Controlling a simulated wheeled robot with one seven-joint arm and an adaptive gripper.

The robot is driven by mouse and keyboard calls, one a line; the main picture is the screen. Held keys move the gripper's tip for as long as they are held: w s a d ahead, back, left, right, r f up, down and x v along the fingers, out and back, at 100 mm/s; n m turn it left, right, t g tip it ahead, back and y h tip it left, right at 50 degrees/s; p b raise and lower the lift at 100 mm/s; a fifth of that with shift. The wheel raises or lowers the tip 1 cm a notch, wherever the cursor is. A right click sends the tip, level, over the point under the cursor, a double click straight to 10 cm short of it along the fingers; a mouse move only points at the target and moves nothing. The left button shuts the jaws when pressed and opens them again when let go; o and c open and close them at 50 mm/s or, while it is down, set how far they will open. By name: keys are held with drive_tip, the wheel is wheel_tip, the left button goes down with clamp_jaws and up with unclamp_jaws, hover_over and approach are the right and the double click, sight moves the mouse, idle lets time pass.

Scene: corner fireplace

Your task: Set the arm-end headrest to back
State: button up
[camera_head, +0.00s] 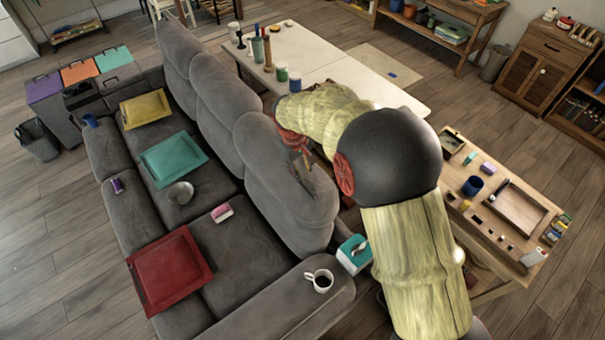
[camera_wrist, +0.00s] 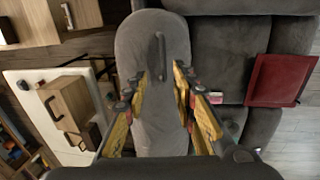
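The grey sofa's arm-end headrest (camera_head: 270,190) is the tall rounded cushion nearest the front armrest in the head view. It stands up from the sofa back, but I cannot tell its exact tilt setting. In the wrist view the headrest (camera_wrist: 155,128) fills the middle, with a thin dark upright handle (camera_wrist: 160,52) on it. My gripper (camera_head: 304,160) is at the headrest's upper part in the head view. In the wrist view my gripper (camera_wrist: 161,76) has its yellow fingers spread apart, with the handle's lower end between the tips. Contact is unclear, and nothing is gripped.
The armrest (camera_head: 318,302) holds a white mug (camera_head: 319,281). A teal tissue box (camera_head: 353,254) stands beside it. A white table (camera_head: 330,58) with cups and bottles stands behind the sofa, and a wooden table (camera_head: 484,225) stands at right. Trays lie on the seats.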

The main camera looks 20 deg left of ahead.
sight(303, 186)
drive_tip(key=shift+w+f+p, duration=0.2)
drive_tip(key=shift+f+p, duration=0.05)
drive_tip(key=shift+f, duration=1.8)
drive_tip(key=shift+w+f+p, duration=0.15)
drive_tip(key=shift+f+p, duration=0.1)
drive_tip(key=shift+f, duration=1.8)
drive_tip(key=shift+c, duration=1.1)
drive_tip(key=c, duration=0.4)
clamp_jaws()
